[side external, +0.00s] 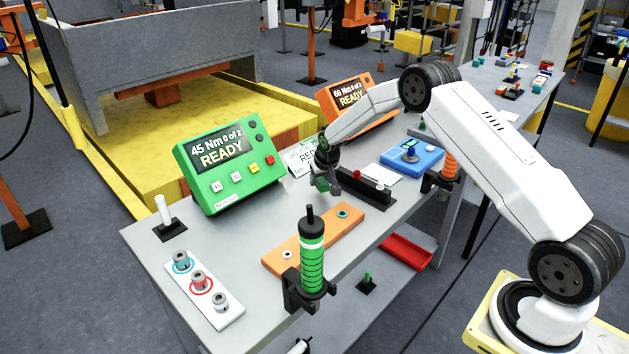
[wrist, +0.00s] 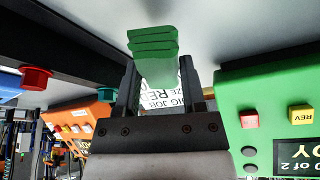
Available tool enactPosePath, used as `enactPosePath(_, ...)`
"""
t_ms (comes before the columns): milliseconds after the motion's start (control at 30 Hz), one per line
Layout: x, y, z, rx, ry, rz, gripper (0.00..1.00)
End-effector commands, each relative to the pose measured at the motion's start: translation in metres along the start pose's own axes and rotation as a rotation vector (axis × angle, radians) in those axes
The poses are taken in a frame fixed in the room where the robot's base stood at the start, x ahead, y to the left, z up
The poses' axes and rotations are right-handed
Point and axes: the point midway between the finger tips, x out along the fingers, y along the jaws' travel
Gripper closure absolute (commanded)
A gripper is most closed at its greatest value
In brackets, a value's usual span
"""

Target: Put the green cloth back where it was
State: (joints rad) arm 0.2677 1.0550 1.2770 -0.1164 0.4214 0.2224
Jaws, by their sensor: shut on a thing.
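The green cloth (wrist: 153,45) is a small folded stack of layers between the two fingers of my gripper (wrist: 156,80) in the wrist view. My gripper is shut on it. In the side view my gripper (side external: 326,184) hangs low over the grey bench, and a bit of the green cloth (side external: 322,184) shows at its fingers. I cannot tell whether the cloth touches the bench. A white printed card (side external: 301,158) lies just behind my gripper, partly hidden by it.
A black rail (side external: 372,190) with a red knob stands right of my gripper. A green controller (side external: 230,165) is to the left, an orange one (side external: 352,98) behind. An orange plate (side external: 315,240) and a green-banded tool (side external: 312,262) are in front. A blue box (side external: 412,156) is to the right.

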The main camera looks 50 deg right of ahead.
Motion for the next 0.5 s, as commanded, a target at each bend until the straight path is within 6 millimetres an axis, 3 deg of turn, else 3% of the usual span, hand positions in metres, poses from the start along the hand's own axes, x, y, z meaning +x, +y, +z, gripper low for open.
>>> enactPosePath(200, 0.024, 0.0, 0.01, -0.001, -0.002, 0.0, 0.95)
enactPosePath(500, 0.029, 0.0, 0.012, -0.001, 0.0, 0.0, 0.95)
